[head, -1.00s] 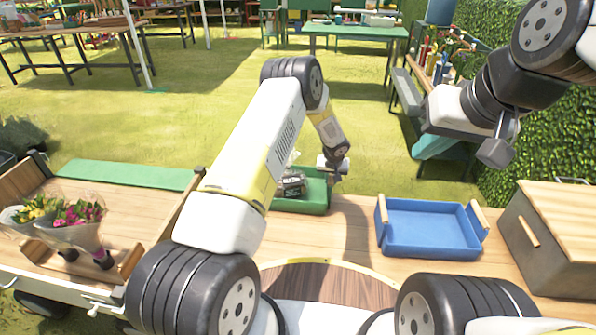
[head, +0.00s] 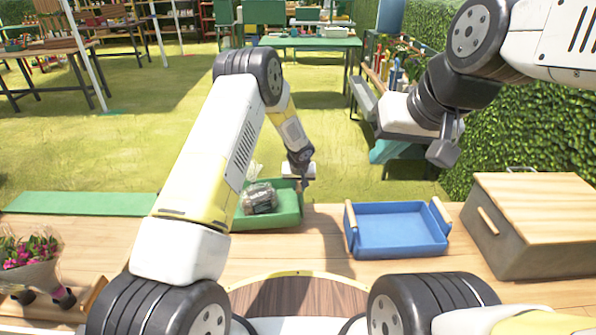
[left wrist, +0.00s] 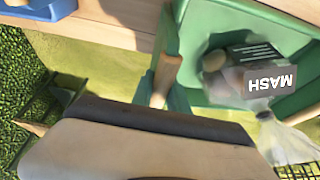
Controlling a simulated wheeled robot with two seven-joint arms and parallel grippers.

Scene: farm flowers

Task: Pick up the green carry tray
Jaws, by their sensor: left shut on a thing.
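The green carry tray (head: 270,221) is at the far edge of the wooden bench, partly behind my left arm in the head view. It holds a clear bag with a dark label (head: 260,198), which reads "MASH" in the left wrist view (left wrist: 268,80). My left gripper (head: 300,181) is at the tray's right end, shut on its wooden handle (left wrist: 164,78). I cannot tell whether the tray is clear of the bench. My right gripper (head: 446,147) is raised at the upper right, away from the tray; its finger gap is not visible.
A blue tray (head: 398,232) with wooden handles stands right of the green tray. A lidded wooden box (head: 530,225) is farther right. A wrapped bouquet (head: 30,262) is at the left. Bare bench lies between the two trays; grass lies beyond.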

